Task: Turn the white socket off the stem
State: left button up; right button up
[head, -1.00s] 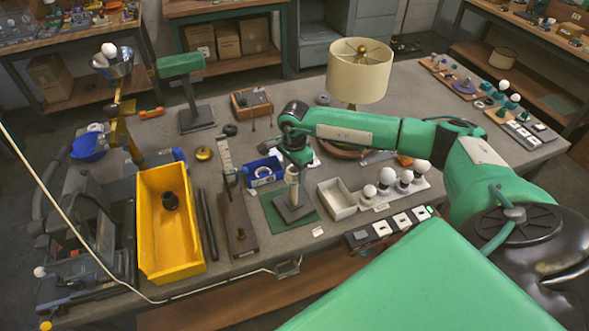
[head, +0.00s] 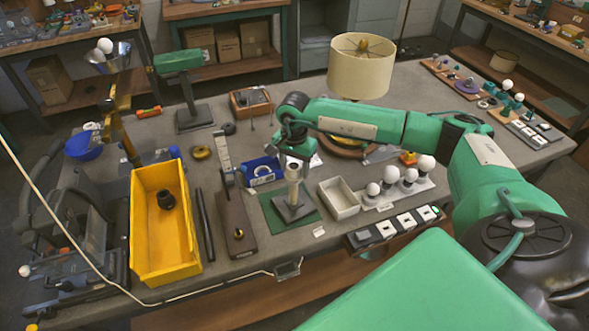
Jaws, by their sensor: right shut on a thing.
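My right gripper (head: 294,161) points down over the small lamp stand and is shut at the top of its stem. The pale stem (head: 292,190) stands upright on a grey square base (head: 295,209). The base rests on a green mat (head: 273,211). The white socket at the top is mostly hidden by my gripper, so I cannot tell how far it is turned. My left gripper is not in view.
A yellow bin (head: 139,225) with a black part (head: 166,199) stands left. A white tray (head: 338,200) and several bulbs (head: 390,173) stand right of the mat. A blue bin (head: 262,171) lies behind it. A shaded lamp (head: 361,67) stands at the back.

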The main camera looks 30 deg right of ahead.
jog(key=shift+w+n+b, duration=0.1)
jog(key=shift+n+b, duration=0.3)
jog(key=shift+n, duration=0.1)
jog(key=shift+r+n, duration=0.1)
jog(key=shift+n, duration=0.2)
jog(key=shift+n+b, duration=0.6)
jog(key=shift+b, duration=0.15)
jog(key=shift+n+b, duration=2.1)
jog(key=shift+n, duration=0.7)
jog(key=c, duration=0.4)
jog(key=shift+o, duration=0.4)
jog(key=shift+a, duration=0.1)
